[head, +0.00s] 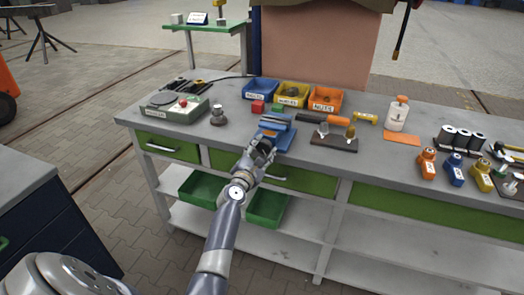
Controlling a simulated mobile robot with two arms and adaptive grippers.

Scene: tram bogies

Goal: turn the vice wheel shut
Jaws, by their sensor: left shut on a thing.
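A small blue vice (276,131) stands at the front edge of the grey workbench (355,165), near the middle of the picture. My left gripper (261,152) is at the near side of the vice. It is shut on the vice wheel, which the fingers mostly hide. I cannot make out how far apart the vice jaws are. My right gripper is not in view.
Blue, yellow and orange bins (293,95) stand behind the vice. A grey device (178,108) is to the left; a dark tool board (334,143) is just to the right. Green drawers and bins (267,207) lie below the bench top.

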